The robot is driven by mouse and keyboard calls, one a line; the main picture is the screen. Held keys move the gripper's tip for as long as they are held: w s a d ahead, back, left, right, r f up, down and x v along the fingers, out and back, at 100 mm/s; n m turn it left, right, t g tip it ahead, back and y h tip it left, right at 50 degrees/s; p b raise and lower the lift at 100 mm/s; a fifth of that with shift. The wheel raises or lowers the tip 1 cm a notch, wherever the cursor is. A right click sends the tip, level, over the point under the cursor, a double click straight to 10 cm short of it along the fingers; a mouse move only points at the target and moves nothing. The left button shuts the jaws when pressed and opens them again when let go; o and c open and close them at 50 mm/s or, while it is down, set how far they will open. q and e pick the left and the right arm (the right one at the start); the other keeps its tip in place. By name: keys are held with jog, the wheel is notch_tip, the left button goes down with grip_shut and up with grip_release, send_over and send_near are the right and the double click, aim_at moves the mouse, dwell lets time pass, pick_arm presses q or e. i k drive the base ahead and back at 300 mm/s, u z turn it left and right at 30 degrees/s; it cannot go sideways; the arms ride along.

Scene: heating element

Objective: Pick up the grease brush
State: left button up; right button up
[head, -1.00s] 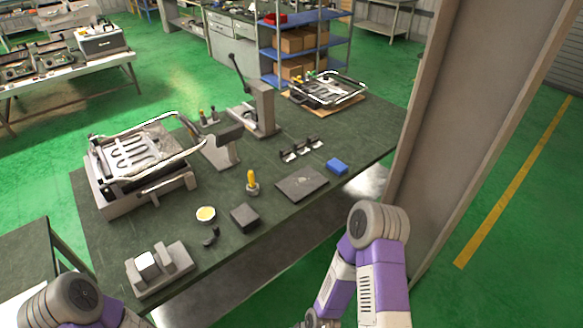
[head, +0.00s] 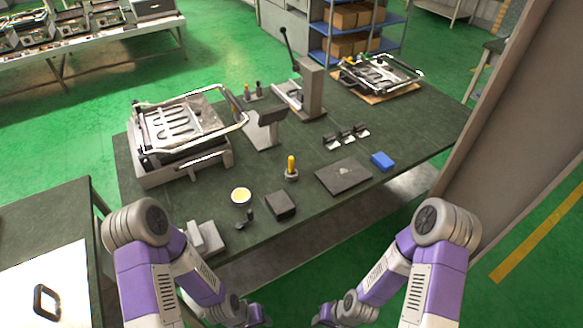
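A small tool with a yellow upright handle (head: 291,165) stands in a small round base on the dark green workbench (head: 330,210). A round tin with yellow content (head: 241,196) stands to its left, nearer to me. A small dark object (head: 246,217) lies just in front of the tin. I cannot tell for certain which of these tools is the grease brush. Both my arms reach down at the bottom of the head view, short of the bench's front edge.
A heating-element frame (head: 180,133) stands at left, another (head: 380,75) at far right. A grey post (head: 520,120) rises at the right.

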aim_at(290, 159)
jog(key=z, duration=0.35)
jog(key=k, duration=0.4)
jog(key=z, duration=1.05)
jog(key=i, duration=1.25)
jog(key=u, duration=0.95)
